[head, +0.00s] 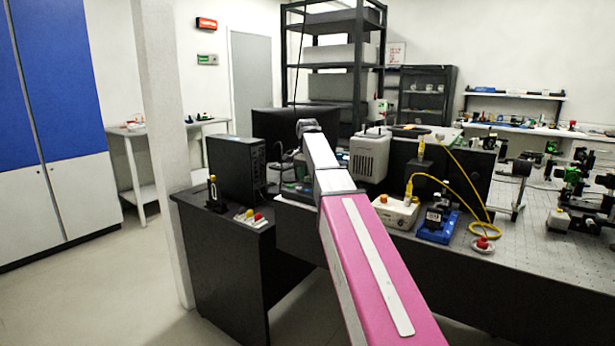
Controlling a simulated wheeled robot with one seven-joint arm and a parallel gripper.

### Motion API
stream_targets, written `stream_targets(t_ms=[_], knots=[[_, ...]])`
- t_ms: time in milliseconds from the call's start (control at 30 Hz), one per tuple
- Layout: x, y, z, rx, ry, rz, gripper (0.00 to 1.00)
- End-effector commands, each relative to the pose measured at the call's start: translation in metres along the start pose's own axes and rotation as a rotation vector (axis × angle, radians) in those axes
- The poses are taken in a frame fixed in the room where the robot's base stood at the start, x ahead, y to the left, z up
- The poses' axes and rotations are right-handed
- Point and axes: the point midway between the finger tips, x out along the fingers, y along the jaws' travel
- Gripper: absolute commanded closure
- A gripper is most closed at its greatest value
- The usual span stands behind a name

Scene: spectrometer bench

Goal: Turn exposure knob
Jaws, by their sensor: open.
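I cannot make out a knob marked for exposure. A small white box (397,212) on the optical bench has an orange-yellow round part on top and a yellow cable. A red knob-like piece (482,242) sits on a small white disc near the bench's front edge. A control box with yellow and red buttons (250,217) lies on the dark desk at left. My pink and white arm reaches from the lower right up over the bench. Its far grey joint shows in front of the dark monitor, but no fingers are visible; my gripper is out of sight.
A black computer case (236,168) stands on the dark desk (210,250). A grey vented unit (369,156) and a blue mount (437,228) stand on the bench. Several optics crowd the right. A white pillar (160,130) rises at left. Floor at lower left is clear.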

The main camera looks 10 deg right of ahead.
Motion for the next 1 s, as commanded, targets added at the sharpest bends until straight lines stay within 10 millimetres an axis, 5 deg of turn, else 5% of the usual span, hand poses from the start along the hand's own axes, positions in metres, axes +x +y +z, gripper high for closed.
stream_targets(t_ms=[100,233,667,1000], knots=[[-0.0001,0.0000,0.0000,0.000,0.000,0.000,0.58],[-0.0002,0.0000,0.0000,0.000,0.000,0.000,1.00],[-0.0002,-0.0001,0.0000,-0.062,0.000,0.000,1.00],[-0.0002,0.0000,0.0000,-0.311,0.000,0.000,1.00]])
